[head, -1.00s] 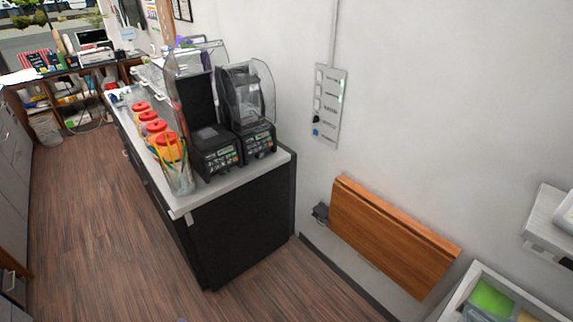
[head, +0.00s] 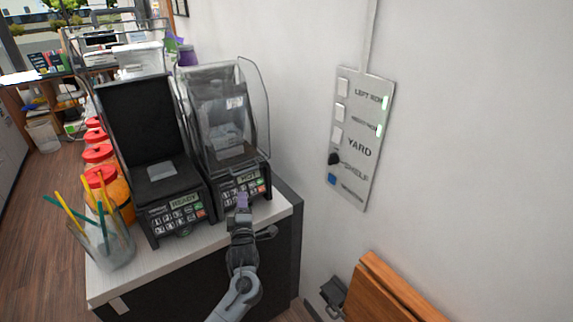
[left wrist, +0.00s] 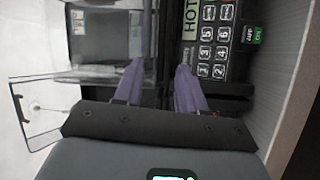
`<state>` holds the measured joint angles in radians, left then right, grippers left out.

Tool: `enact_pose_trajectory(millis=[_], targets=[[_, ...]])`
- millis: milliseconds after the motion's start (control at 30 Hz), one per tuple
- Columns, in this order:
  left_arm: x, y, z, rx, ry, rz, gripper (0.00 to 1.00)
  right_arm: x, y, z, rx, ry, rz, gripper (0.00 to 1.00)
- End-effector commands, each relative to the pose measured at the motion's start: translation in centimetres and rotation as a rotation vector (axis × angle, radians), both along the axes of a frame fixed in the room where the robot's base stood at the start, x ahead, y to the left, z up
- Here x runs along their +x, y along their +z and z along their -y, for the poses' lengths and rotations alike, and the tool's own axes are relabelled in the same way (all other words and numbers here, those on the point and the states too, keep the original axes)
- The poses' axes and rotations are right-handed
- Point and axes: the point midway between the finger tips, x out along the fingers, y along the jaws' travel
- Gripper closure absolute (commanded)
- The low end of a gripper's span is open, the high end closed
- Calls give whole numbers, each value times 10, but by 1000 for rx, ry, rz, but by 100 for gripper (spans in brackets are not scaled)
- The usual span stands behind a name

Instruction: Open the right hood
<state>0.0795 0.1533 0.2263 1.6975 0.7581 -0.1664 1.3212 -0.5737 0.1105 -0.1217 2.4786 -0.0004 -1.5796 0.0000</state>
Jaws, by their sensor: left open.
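The right machine is black, with a clear hood (head: 228,105) down over its front and a keypad (head: 240,188) whose display reads HOT. My left gripper (head: 242,198) is open just in front of this machine's keypad. In the left wrist view, its two purple fingers, with the gap between them here (left wrist: 159,78), are spread on either side of the hood's lower front edge, beside the keypad (left wrist: 217,40). The hood (left wrist: 108,40) also shows in that view. I cannot tell whether a finger touches it. My right gripper is not in view.
The left machine (head: 180,205), reading READY, stands close beside the right one. A clear jar with straws (head: 105,245) and red-lidded jars (head: 100,155) stand on the counter's left. The wall with a switch panel (head: 360,140) is to the right.

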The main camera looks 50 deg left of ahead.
Motion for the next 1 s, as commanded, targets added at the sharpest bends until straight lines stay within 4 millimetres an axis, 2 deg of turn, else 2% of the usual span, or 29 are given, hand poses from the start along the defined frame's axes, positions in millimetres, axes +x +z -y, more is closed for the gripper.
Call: enact_pose_trajectory(millis=[33,367,567,1000], targets=[[5,-6,-4,-2,7,22,60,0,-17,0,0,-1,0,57],[25,17,-11,-1,18,125,60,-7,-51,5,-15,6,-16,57],[35,25,-23,1,19,135,60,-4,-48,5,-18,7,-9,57],[70,37,-80,1,19,133,60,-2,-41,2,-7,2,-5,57]])
